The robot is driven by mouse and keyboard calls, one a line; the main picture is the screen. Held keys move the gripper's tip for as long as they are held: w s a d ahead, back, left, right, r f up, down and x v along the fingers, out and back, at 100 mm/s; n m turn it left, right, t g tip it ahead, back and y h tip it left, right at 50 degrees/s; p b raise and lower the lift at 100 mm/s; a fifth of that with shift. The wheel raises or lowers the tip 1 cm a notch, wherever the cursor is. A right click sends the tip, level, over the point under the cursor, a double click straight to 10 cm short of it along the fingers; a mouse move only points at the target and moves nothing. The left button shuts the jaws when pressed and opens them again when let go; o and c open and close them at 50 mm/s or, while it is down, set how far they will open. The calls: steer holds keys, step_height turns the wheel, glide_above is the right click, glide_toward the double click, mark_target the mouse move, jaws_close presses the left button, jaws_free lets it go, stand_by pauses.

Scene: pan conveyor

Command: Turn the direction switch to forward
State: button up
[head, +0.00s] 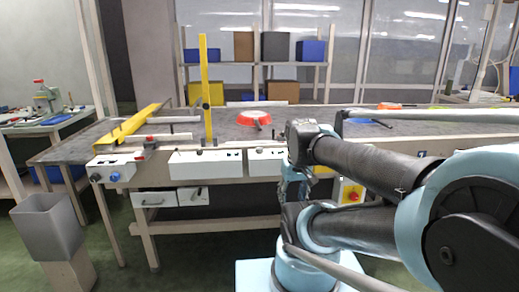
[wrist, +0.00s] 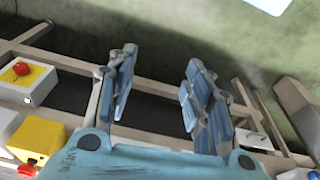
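No switch is labelled legibly, so I cannot tell which one is the direction switch. In the head view, a white control box (head: 115,167) at the table's front left carries a dark knob (head: 96,178) and a blue knob (head: 115,177). Long white panels with small dark controls, a left one (head: 205,164) and a middle one (head: 264,161), run along the front edge. My gripper (wrist: 162,60) is open in the wrist view, its two blue-grey fingers wide apart with nothing between them. In the head view my arm hides part of the table front, and the fingers are hard to make out.
A box with a red button (head: 353,196) is beside my arm; a red-buttoned box also shows in the wrist view (wrist: 24,84). An orange-red pan (head: 254,118) lies on the grey table (head: 290,116). A yellow post (head: 204,72) rises there. A grey bin (head: 48,222) stands front left.

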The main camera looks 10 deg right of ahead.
steer(key=w+a+r+n+g, duration=0.1)
steer(key=w+r+n, duration=0.2)
steer(key=w+r, duration=0.45)
steer(key=w+a+r+n, duration=0.2)
steer(key=w+r+n, duration=0.1)
steer(key=w+r, duration=0.5)
step_height(320, 180, up, 6)
steer(key=n+g, duration=0.1)
steer(key=n, duration=0.5)
glide_above(259, 148)
step_height(259, 148, down, 17)
steer(key=shift+d+f, duration=0.1)
steer(key=c, duration=1.1)
